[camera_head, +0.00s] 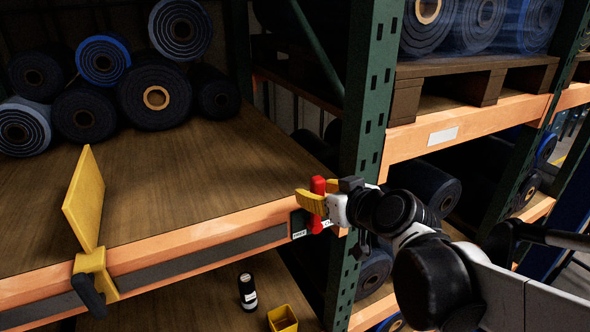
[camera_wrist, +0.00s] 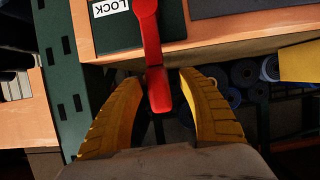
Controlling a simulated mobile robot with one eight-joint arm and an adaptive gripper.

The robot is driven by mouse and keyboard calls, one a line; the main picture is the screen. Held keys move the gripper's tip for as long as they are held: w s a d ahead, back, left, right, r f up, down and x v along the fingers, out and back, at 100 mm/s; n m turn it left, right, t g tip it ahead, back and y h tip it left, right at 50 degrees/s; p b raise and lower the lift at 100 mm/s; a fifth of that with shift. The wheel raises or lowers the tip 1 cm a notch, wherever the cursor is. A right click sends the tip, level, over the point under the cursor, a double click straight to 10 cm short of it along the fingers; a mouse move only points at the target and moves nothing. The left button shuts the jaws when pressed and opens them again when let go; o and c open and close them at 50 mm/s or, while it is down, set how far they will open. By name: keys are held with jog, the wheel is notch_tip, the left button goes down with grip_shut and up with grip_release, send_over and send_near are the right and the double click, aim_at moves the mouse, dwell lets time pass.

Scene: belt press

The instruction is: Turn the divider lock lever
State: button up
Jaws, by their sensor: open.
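The red lock lever (camera_head: 318,198) stands upright at the right end of the orange shelf beam, in front of a dark plate with white labels. In the wrist view the red lever (camera_wrist: 151,45) runs from the plate at the top down between my fingers, and a white label beside it reads LOCK. My gripper (camera_head: 312,199) has yellow fingers and is at the lever. In the wrist view my gripper (camera_wrist: 160,92) is open, one finger on each side of the lever's end, with a narrow gap showing. The yellow divider (camera_head: 86,200) stands on the shelf at the left.
The divider's yellow clamp with a black handle (camera_head: 90,285) sits on the orange beam (camera_head: 190,243). A green rack post (camera_head: 368,90) rises close beside my gripper. Several rolls (camera_head: 155,95) lie at the shelf's back.

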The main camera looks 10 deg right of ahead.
jog(key=v, duration=1.2)
jog(key=shift+a+f, duration=0.1)
jog(key=shift+a, duration=0.05)
jog(key=s+d+f+m+g+h+b, duration=0.1)
jog(key=s+f+m+g+h+b, duration=0.1)
jog(key=f+b, duration=1.8)
jog(key=s+d+f+m+g+h+b, duration=0.1)
jog(key=s+f+b, duration=0.4)
jog(key=f+b, duration=1.6)
notch_tip(320, 180, down, 14)
jog(key=g+h, duration=0.1)
jog(key=g, duration=0.1)
jog(key=shift+s+m+g, duration=0.4)
